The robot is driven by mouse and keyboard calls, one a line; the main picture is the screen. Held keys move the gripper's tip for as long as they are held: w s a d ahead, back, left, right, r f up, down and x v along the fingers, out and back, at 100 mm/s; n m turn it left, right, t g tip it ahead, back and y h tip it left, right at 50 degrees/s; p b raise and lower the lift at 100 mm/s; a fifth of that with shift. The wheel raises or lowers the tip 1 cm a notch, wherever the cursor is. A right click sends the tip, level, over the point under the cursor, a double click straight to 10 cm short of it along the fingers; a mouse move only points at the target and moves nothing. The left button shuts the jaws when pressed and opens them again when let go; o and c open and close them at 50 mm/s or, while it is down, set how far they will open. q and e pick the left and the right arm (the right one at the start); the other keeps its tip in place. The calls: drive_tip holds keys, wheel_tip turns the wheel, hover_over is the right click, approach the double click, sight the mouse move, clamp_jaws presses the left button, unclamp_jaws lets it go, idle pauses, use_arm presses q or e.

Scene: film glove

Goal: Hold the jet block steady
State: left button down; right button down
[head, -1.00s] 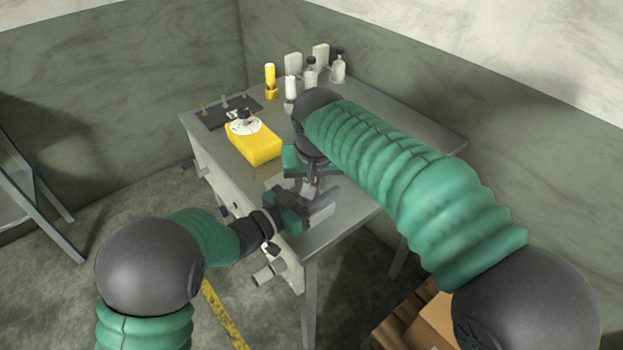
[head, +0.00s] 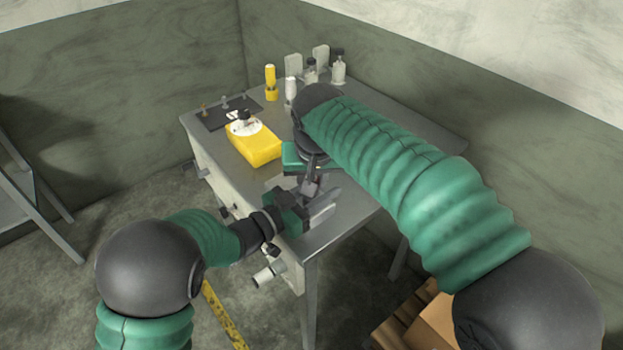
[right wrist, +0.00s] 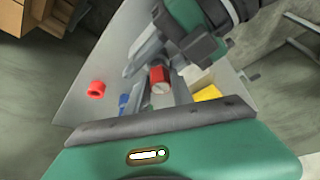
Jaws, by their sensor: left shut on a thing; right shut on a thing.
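My left gripper (head: 318,206) is over the near edge of the workbench. Its fingers appear closed, and in the right wrist view it (right wrist: 138,62) comes down from the top. The piece in its jaws, taken to be the jet block, is largely hidden by the fingers. My right gripper (head: 311,188) is just above and beside the left one, its fingers mostly hidden in the head view. In the right wrist view a red cylinder (right wrist: 160,80) with a pale slotted end sits between its grey fingers. I cannot tell whether the cylinder touches the block.
The grey workbench (head: 350,205) carries a yellow box (head: 262,148) with a white disc, a dark tray (head: 215,117) and several bottles (head: 338,70) at the back. A cardboard box (head: 437,318) stands below right.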

drive_tip(key=shift+r, duration=2.35)
drive_tip(key=shift+r, duration=1.5)
use_arm(q)
drive_tip(key=c, duration=0.9)
unclamp_jaws()
drive_tip(key=shift+o, duration=0.2)
